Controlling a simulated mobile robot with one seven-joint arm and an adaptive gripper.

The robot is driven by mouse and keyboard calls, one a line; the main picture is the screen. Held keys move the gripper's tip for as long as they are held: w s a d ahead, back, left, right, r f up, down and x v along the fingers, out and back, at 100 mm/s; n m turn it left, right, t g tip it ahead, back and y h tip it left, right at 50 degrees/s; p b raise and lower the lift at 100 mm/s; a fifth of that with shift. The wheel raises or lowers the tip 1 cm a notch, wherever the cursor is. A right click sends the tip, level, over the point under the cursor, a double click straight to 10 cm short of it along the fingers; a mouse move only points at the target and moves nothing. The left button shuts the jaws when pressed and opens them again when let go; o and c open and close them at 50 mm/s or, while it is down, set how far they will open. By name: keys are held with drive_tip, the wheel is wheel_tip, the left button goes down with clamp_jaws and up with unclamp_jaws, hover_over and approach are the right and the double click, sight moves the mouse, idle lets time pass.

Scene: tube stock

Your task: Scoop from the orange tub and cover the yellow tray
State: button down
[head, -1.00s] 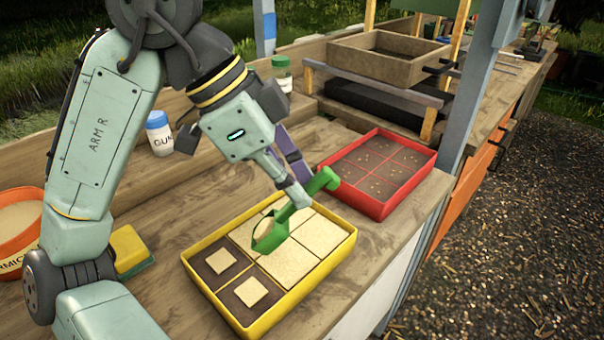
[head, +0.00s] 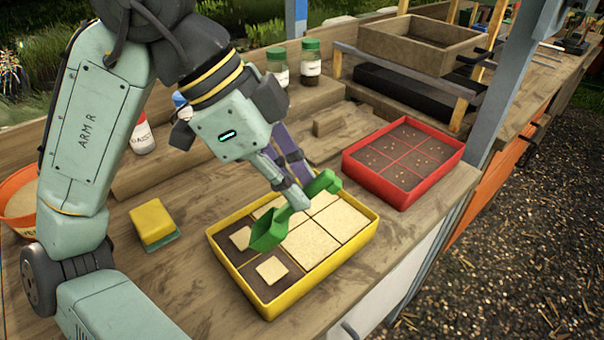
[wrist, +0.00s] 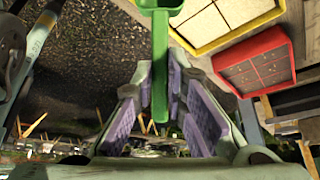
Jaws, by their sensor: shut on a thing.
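My gripper (head: 297,196) is shut on the handle of the green scoop (head: 268,230) and holds it above the yellow tray (head: 325,267). The handle also shows between the purple finger pads in the wrist view (wrist: 160,70). The scoop's bowl is over the tray's left part; what is in it cannot be told. Pale material covers the tray's middle and right compartments. The two left compartments show dark soil around a smaller pale square each. The orange tub (head: 20,231), with pale contents, stands at the far left, partly hidden by my arm.
A red tray (head: 374,186) with dark soil and scattered seeds stands right of the yellow tray. A yellow sponge (head: 152,222) lies to its left. Capped jars (head: 310,64) and a wooden box (head: 425,40) stand behind. The bench's front edge is close to the yellow tray.

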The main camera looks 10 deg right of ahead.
drive_tip(key=shift+s+a, duration=0.1)
drive_tip(key=shift+a, duration=0.05)
drive_tip(key=w+d+p, duration=0.1)
drive_tip(key=w+d, duration=0.3)
drive_tip(key=d, duration=0.3)
drive_tip(key=shift+w+p, duration=0.35)
drive_tip(key=shift+p, duration=0.05)
idle(0.6)
drive_tip(key=shift+r+t+y+p, duration=0.25)
drive_tip(key=shift+r+y+p, duration=0.6)
drive_tip(key=shift+y, duration=0.6)
drive_tip(key=shift+r+t+y+p, duration=0.3)
drive_tip(key=shift+r+y+p, duration=0.5)
drive_tip(key=shift+y, duration=0.6)
drive_tip(key=shift+r+t+y+p, duration=0.25)
drive_tip(key=shift+r+y+p, duration=0.55)
drive_tip(key=shift+y, duration=0.65)
drive_tip(key=shift+s, duration=0.15)
